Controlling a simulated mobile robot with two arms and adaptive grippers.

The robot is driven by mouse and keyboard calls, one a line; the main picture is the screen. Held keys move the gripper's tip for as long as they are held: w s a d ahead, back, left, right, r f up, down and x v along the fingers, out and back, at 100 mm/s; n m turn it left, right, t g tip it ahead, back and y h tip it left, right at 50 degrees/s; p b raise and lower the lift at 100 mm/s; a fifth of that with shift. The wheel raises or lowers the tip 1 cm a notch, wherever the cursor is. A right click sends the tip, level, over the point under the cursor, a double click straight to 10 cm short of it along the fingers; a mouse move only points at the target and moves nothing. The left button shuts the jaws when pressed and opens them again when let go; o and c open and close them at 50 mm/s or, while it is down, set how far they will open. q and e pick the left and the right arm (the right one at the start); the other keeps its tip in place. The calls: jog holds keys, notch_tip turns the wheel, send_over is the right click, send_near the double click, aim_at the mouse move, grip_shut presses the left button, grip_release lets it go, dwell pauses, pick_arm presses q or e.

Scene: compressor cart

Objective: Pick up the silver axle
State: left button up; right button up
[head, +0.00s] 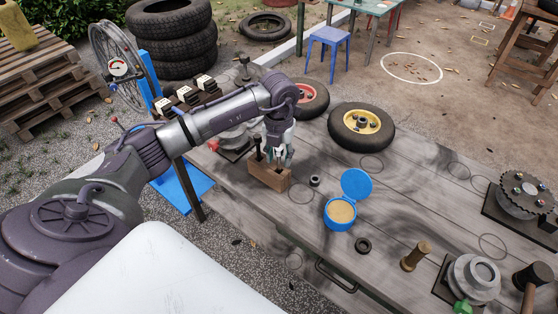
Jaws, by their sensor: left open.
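My left gripper (280,158) is open and points down, just above the right part of a small brown wooden block (268,179) on the grey table. A dark upright pin (257,151) stands in the left part of the block, beside the gripper. I cannot clearly make out the silver axle; the gripper's grey fingers cover the right part of the block top. My right gripper is not in view.
On the table (310,237) are an open blue tin (341,211), a yellow-hubbed wheel (361,127), a red-hubbed wheel (314,98), a black ring (363,245), a brass-coloured peg (416,255) and a gear assembly (524,195). Bare tabletop lies right of the tin.

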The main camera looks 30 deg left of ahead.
pick_arm(q)
notch_tip(320, 180, down, 2)
jog(key=shift+c, duration=0.2)
grip_shut()
jog(key=shift+r, duration=0.1)
